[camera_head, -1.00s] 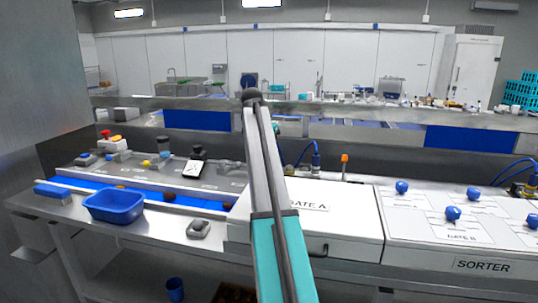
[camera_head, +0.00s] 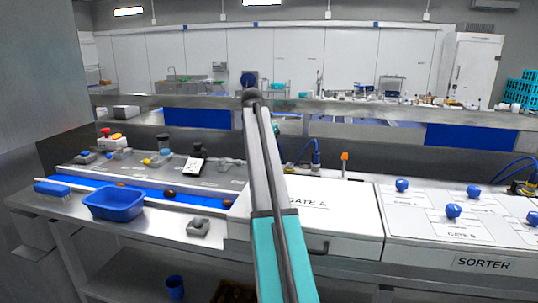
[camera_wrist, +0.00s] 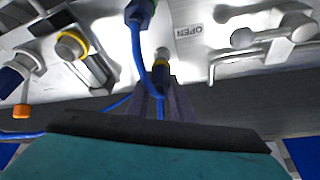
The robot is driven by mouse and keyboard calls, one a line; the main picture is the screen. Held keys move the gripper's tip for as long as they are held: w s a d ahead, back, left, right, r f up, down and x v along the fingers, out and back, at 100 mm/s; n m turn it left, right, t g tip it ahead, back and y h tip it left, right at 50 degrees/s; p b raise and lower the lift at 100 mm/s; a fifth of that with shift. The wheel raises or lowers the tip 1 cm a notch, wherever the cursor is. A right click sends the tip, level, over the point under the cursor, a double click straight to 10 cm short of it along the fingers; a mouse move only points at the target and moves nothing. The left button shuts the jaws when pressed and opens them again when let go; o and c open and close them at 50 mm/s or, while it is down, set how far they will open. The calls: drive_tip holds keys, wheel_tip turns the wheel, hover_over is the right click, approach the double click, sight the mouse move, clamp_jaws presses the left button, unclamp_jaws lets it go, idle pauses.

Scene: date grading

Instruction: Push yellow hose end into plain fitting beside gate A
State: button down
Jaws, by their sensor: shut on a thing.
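My gripper (camera_wrist: 160,100) shows in the wrist view with its dark fingers shut on the yellow-banded end of a blue hose (camera_wrist: 161,67). A short grey metal piece (camera_wrist: 162,53) sits right at the tip of this end, in line with it; whether it is the plain fitting, and whether the two are joined, I cannot tell. In the head view my own arm hides the gripper and the hose end. The gate A box (camera_head: 340,215) is white and stands right of my arm.
In the wrist view a yellow-ringed fitting (camera_wrist: 73,45) lies left, a blue connector (camera_wrist: 140,12) above, and a grey lever handle (camera_wrist: 270,37) right of the OPEN label. In the head view an orange-tipped post (camera_head: 345,158) stands behind the box and a blue bin (camera_head: 113,204) left.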

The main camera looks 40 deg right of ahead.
drive_tip(key=shift+f, duration=0.6)
idle(0.9)
drive_tip(key=c, duration=2.2)
unclamp_jaws()
drive_tip(key=o, duration=1)
drive_tip(key=shift+o, duration=0.2)
drive_tip(key=shift+r, duration=0.1)
drive_tip(key=shift+r+p, duration=2.1)
drive_tip(key=shift+r, duration=2.8)
